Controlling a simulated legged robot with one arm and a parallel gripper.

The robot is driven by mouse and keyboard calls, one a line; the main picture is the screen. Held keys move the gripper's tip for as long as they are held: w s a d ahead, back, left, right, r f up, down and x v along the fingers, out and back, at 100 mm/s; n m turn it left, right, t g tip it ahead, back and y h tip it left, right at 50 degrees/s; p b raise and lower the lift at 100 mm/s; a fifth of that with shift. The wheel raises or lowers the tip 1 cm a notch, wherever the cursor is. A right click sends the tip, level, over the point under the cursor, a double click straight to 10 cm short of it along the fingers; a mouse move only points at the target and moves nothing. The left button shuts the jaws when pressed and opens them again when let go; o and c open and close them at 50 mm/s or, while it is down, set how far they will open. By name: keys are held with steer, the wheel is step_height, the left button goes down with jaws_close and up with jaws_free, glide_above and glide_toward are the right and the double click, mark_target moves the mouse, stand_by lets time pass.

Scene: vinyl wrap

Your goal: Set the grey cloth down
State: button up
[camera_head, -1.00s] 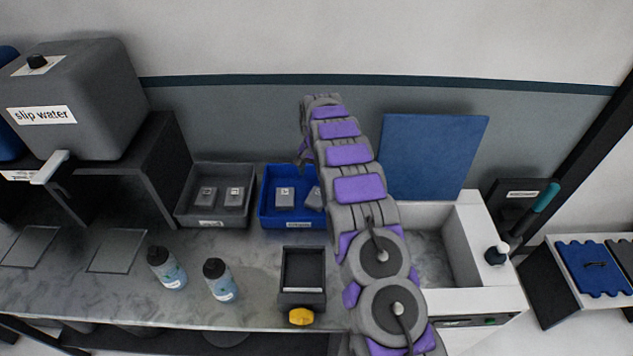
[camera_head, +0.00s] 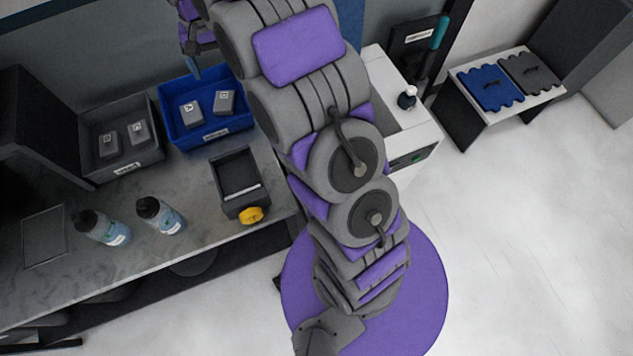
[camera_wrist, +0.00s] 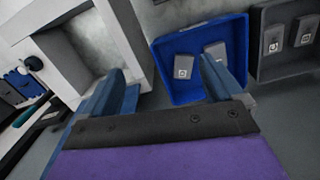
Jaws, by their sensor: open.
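My gripper (camera_wrist: 163,88) is open, with nothing visible between its two blue fingers. In the head view it hangs above the back of the blue bin (camera_head: 212,137), partly cut off by the top edge. Two small grey tagged pieces lie in that bin, one on the left (camera_head: 191,113) and one on the right (camera_head: 224,102); in the wrist view a finger partly covers one. A dark grey scalloped piece (camera_head: 530,72) lies on a white-topped stand at right. I cannot tell which of these grey pieces is the cloth.
A grey bin (camera_head: 122,168) with two similar grey pieces stands left of the blue bin. Two bottles (camera_head: 160,215) and a dark tray (camera_head: 240,175) with a yellow knob stand in front. A white basin (camera_wrist: 72,43) is beside the blue bin. The right floor is clear.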

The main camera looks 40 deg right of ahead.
steer(key=s+r+n, duration=0.1)
steer(key=s+r, duration=0.2)
steer(key=s, duration=0.7)
steer(key=s+r+n, duration=0.1)
steer(key=s+r, duration=0.2)
steer(key=s, duration=0.6)
steer(key=s+f+n+g, duration=0.1)
steer(key=s+n, duration=0.1)
steer(key=s, duration=1.9)
steer(key=shift+f, duration=0.35)
steer(key=shift+d, duration=0.1)
